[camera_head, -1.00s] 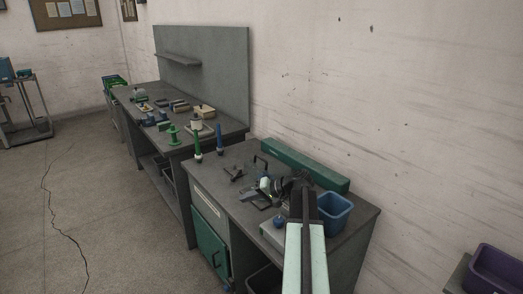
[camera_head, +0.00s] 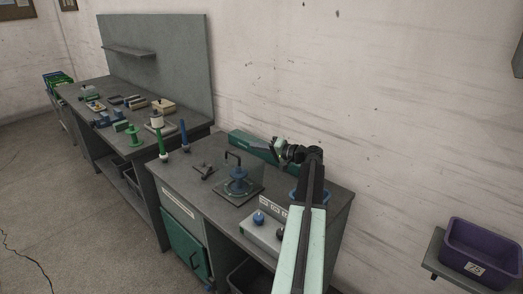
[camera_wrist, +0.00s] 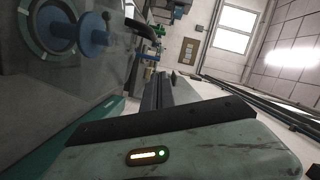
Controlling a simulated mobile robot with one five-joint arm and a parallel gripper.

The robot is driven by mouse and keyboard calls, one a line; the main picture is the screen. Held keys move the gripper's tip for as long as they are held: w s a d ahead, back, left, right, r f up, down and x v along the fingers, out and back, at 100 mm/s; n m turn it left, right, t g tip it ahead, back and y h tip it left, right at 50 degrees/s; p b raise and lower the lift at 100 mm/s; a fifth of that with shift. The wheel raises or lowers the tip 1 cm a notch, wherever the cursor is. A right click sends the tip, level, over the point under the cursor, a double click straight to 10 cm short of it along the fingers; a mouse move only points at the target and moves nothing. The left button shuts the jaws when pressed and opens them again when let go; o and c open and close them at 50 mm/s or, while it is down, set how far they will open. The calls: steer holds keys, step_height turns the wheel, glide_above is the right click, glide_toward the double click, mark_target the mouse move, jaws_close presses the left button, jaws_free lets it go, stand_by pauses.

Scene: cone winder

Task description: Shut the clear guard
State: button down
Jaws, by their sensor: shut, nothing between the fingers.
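The cone winder (camera_head: 238,187) stands on the near bench, a blue spool-like part on a dark square plate. In the wrist view its blue part (camera_wrist: 88,36) shows at upper left over a pale ring. A black hooked handle (camera_head: 233,156) stands up behind it.
A grey control box (camera_head: 262,232) with a blue knob stands at the bench's front right. A green long box (camera_head: 250,141) lies along the wall. A blue bin is partly hidden behind my arm. Green and blue posts (camera_head: 162,143) stand at the left. A purple bin (camera_head: 482,250) is far right.

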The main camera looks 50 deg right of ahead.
mark_target(243, 162)
steer(key=w, duration=0.4)
steer(key=shift+a+f, duration=0.3)
steer(key=shift+w+a+f+b, duration=0.1)
steer(key=shift+a+f+b, duration=0.3)
steer(key=shift+a, duration=0.25)
steer(key=shift+w+a+f+b, duration=0.1)
steer(key=shift+a+f+b, duration=0.15)
steer(key=shift+a+b, duration=0.3)
steer(key=shift+a+f, duration=0.2)
steer(key=shift+a, duration=0.45)
